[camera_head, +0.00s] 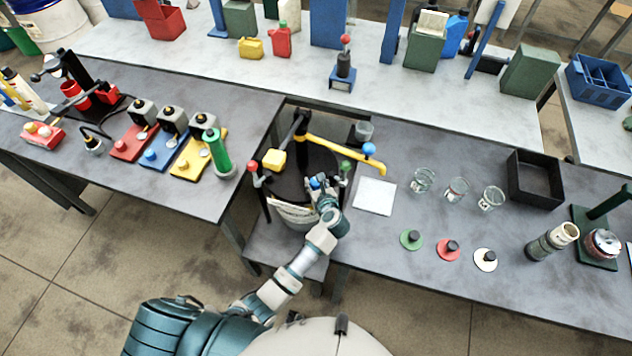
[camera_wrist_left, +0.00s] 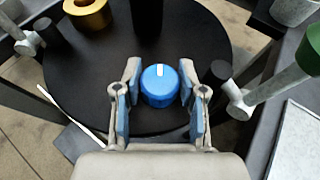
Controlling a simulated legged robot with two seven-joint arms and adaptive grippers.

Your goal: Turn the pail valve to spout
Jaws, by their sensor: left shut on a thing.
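The pail (camera_head: 295,213) stands in the gap between the tables under a round black lid (camera_head: 290,183). A yellow spout pipe (camera_head: 335,148) with a blue ball reaches right from the black post above the lid. The pail valve shows as a blue knob (camera_wrist_left: 158,88) with a white mark pointing to the top of the left wrist view. My left gripper (camera_head: 322,185) is low over the lid's front right part. Its fingers (camera_wrist_left: 158,80) are shut on the knob, one on each side. My right gripper is not in view.
Red-, green- and white-ended clamp handles surround the lid, with a green one (camera_head: 345,167) close by my gripper. A white pad (camera_head: 374,196) and glass beakers (camera_head: 457,189) are on the right table. Colored trays (camera_head: 165,150) with small devices fill the left table.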

